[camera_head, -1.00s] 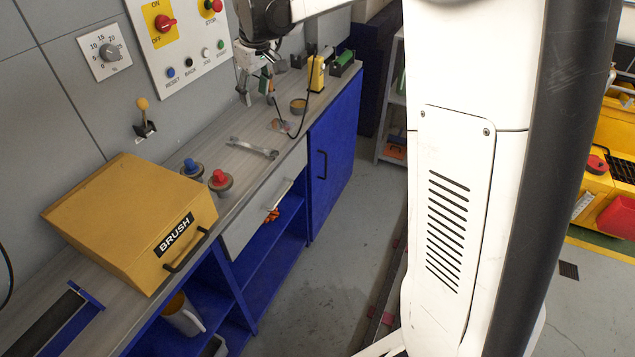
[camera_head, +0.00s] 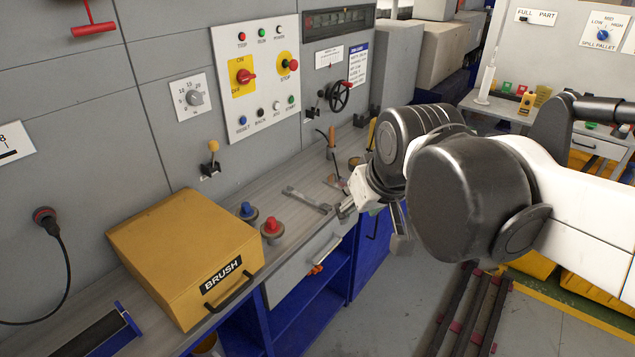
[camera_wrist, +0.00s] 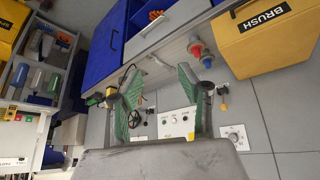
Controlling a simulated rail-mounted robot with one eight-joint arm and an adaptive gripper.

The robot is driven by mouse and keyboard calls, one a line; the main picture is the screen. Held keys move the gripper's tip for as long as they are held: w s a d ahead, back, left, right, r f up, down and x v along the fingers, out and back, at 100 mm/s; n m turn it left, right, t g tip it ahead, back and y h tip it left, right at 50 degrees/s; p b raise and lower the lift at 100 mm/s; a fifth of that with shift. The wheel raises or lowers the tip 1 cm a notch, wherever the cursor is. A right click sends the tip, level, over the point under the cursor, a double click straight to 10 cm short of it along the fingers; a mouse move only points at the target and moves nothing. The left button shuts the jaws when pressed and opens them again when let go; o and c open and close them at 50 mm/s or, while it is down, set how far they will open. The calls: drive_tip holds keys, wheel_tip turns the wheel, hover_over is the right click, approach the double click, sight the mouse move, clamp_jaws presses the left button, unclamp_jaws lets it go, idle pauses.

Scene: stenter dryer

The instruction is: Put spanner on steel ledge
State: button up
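The spanner (camera_head: 305,200) is a grey metal tool lying flat on the grey bench top (camera_head: 180,182), to the right of the red and blue knobs. My gripper (camera_head: 373,222) is at the bench's front edge, to the right of the spanner and apart from it. In the wrist view my gripper (camera_wrist: 160,98) has its two green-padded fingers spread wide with nothing between them. I cannot tell for sure which surface is the steel ledge.
A yellow BRUSH box (camera_head: 180,245) stands on the bench at left. A red knob (camera_head: 272,228) and a blue knob (camera_head: 247,210) stand beside it. A screwdriver-like tool (camera_head: 332,138) and other small items are farther back. The wall carries a control panel (camera_head: 258,78).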

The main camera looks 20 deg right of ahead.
drive_tip(key=s+f+m+t, duration=0.1)
drive_tip(key=s+f, duration=0.2)
drive_tip(key=s, duration=0.3)
drive_tip(key=shift+s+f, duration=0.2)
drive_tip(key=shift+f, duration=0.2)
wheel_tip(320, 180, down, 4)
drive_tip(key=b, duration=0.3)
drive_tip(key=shift+r+b, duration=0.2)
drive_tip(key=shift+b, duration=0.1)
idle(0.5)
